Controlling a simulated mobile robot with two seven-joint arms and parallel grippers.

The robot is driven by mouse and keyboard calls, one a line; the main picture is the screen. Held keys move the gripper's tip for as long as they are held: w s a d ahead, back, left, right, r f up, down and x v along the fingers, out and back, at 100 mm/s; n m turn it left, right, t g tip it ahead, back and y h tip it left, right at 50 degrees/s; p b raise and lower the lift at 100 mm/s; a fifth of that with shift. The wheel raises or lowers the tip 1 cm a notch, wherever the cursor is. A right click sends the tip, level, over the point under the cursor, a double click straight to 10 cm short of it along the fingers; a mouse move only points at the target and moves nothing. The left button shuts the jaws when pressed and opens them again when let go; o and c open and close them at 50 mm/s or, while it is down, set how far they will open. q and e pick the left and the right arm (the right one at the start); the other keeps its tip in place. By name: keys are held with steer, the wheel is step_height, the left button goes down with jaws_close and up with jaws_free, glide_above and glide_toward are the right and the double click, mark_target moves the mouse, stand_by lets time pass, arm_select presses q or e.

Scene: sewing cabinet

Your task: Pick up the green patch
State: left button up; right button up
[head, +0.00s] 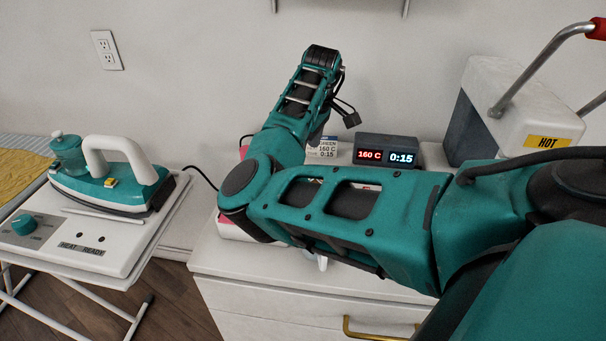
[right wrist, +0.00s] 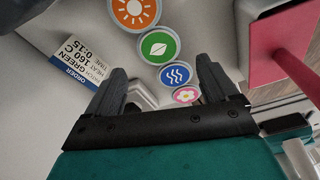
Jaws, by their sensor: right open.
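The green patch (right wrist: 157,47) is a round disc with a white leaf in the right wrist view. It lies in a row between the orange sun patch (right wrist: 135,12) and the blue wave patch (right wrist: 176,75), with a pink flower patch (right wrist: 186,95) beyond the blue one. My right gripper (right wrist: 161,67) is open and empty, its fingers on either side of the row in the picture. Contact with any patch cannot be told. My left gripper is not in view.
An order card (right wrist: 80,52) reads green, 160 C, 0:15. A display (head: 387,151) shows 160 C and 0:15. A press marked HOT (head: 500,105) stands at the right. An iron (head: 110,185) rests on a stand at the left. A pink panel (right wrist: 283,45) shows in the wrist view.

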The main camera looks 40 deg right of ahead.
step_height(320, 180, down, 4)
steer(key=shift+w+b, duration=0.1)
steer(key=shift+b, duration=0.25)
steer(key=shift+f, duration=0.35)
steer(key=shift+w+f, duration=0.1)
steer(key=shift+f, duration=0.1)
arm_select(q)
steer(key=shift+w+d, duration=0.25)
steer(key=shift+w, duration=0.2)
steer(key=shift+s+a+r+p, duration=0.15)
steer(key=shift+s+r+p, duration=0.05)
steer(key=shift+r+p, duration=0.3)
arm_select(e)
steer(key=shift+f, duration=0.25)
steer(key=shift+c, duration=0.5)
steer(key=c, duration=1)
